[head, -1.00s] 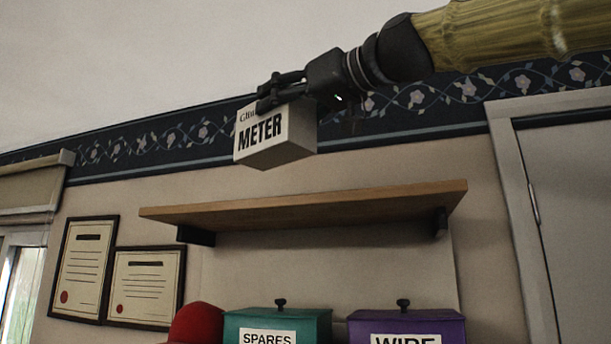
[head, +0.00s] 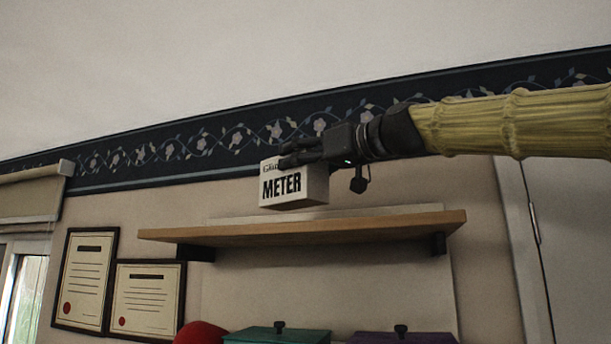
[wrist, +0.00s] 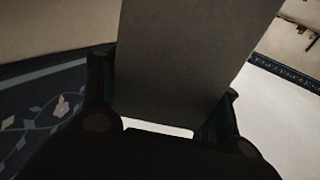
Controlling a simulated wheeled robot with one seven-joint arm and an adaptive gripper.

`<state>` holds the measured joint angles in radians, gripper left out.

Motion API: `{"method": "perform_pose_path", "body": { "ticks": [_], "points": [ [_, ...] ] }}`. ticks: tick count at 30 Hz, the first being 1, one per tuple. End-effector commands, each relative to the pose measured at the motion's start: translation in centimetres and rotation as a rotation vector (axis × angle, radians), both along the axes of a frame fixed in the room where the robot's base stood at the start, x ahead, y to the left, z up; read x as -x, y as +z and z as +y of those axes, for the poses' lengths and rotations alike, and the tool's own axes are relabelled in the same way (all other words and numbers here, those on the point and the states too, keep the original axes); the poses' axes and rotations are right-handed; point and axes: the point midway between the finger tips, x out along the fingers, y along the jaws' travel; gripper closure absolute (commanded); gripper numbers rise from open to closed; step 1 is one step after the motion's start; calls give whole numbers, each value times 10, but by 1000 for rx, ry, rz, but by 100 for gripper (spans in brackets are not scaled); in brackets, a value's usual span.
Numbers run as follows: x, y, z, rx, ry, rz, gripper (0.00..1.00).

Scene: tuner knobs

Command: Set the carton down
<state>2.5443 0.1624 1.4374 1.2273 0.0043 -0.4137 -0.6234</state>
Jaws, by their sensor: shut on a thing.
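The carton (head: 282,187) is a pale box with "METER" in black on its front. My gripper (head: 300,158) is shut on its upper part from the right. The carton looks upright and shows just above the wooden shelf (head: 300,231) in the head view. I cannot tell whether it is over the shelf or in front of it; a gap seems to show beneath it. In the wrist view the carton's plain grey face (wrist: 185,60) fills the middle between the dark fingers of my gripper (wrist: 165,110).
Below the shelf are a teal box (head: 278,335), a purple box (head: 402,338) and a red rounded thing (head: 202,333), all cut off by the frame. Two framed certificates (head: 84,280) hang at left. A door (head: 575,240) stands at right. The shelf top looks clear.

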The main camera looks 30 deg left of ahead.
Motion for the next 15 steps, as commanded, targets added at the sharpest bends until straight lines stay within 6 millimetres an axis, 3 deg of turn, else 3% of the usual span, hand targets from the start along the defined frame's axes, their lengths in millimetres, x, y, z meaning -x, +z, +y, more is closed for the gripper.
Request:
{"method": "perform_pose_path", "body": {
  "ticks": [9,15],
  "points": [
    [-11,-34,20,13,2,9,67],
    [-5,-38,11,6,1,4,67]
  ]
}}
